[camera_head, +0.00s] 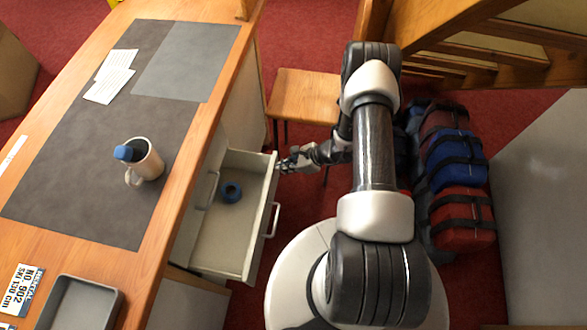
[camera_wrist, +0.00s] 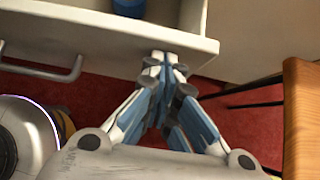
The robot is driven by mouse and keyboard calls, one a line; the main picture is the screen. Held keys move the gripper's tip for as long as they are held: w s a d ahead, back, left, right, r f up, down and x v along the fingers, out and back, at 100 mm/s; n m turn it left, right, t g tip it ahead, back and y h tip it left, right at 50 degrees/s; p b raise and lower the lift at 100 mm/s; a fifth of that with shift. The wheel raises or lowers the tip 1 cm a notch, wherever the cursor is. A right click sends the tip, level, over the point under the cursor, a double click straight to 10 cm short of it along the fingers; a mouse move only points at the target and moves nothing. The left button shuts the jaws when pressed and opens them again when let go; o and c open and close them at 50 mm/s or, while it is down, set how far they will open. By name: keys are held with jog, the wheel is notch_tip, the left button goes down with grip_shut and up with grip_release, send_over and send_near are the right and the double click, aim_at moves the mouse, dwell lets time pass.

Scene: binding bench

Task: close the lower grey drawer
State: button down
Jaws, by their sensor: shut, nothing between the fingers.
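The lower grey drawer (camera_head: 218,238) stands pulled out from the bench, with a blue ring-shaped roll (camera_head: 231,192) lying inside. Its front carries a bar handle (camera_head: 272,221). In the wrist view the drawer front (camera_wrist: 95,32) crosses the top, with the handle (camera_wrist: 45,70) at left. My gripper (camera_head: 284,165) is shut and empty at the far end of the drawer front, away from the handle. In the wrist view its fingertips (camera_wrist: 165,60) are at the front's outer face; whether they touch it I cannot tell. Another handle (camera_head: 208,190) shows above, on a shut drawer.
The bench top (camera_head: 150,270) holds a dark mat, papers, a mug (camera_head: 150,160) with something blue in it, and a grey tray (camera_head: 80,302). A wooden stool (camera_head: 305,95) stands just beyond my gripper. Red and blue bags (camera_head: 455,165) lie right of my arm.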

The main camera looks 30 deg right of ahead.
jog(key=w+a+b, duration=0.4)
jog(key=w+a, duration=0.6)
jog(key=a, duration=0.4)
jog(key=shift+w+a+b, duration=0.3)
jog(key=shift+b, duration=0.05)
jog(key=shift+r, duration=0.1)
